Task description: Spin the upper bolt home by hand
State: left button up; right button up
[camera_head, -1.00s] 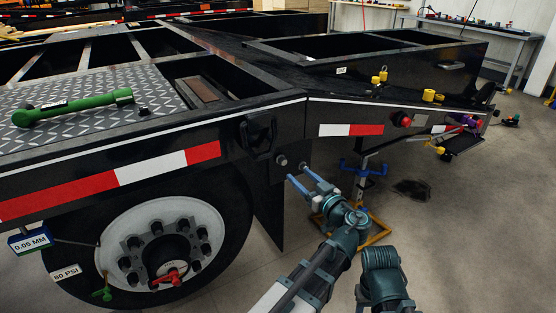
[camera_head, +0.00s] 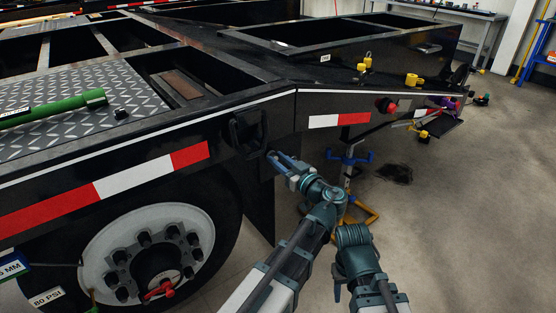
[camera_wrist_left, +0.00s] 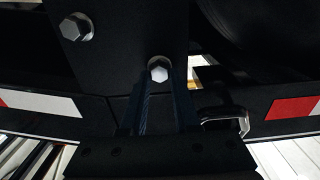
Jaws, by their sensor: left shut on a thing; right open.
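My left gripper (camera_head: 273,156) is shut on the upper bolt against the side of the black trailer frame. In the left wrist view the bolt's silver hex head (camera_wrist_left: 159,70) sits between the tips of the two dark fingers (camera_wrist_left: 160,84). In the head view the bolt is hidden by the fingers. A second hex bolt (camera_wrist_left: 76,27) is apart from the gripper at the upper left of the wrist view. My right gripper (camera_head: 352,236) is empty, beside my left arm and away from the trailer; its fingers are not clearly seen.
A black latch (camera_head: 247,132) is just left of the gripper; its grey loop shows in the wrist view (camera_wrist_left: 224,119). A wheel (camera_head: 150,255) stands at lower left. A blue and yellow jack stand (camera_head: 349,160) is behind my arms. The floor (camera_head: 470,230) at right is clear.

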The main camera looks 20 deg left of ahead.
pick_arm(q)
grip_shut()
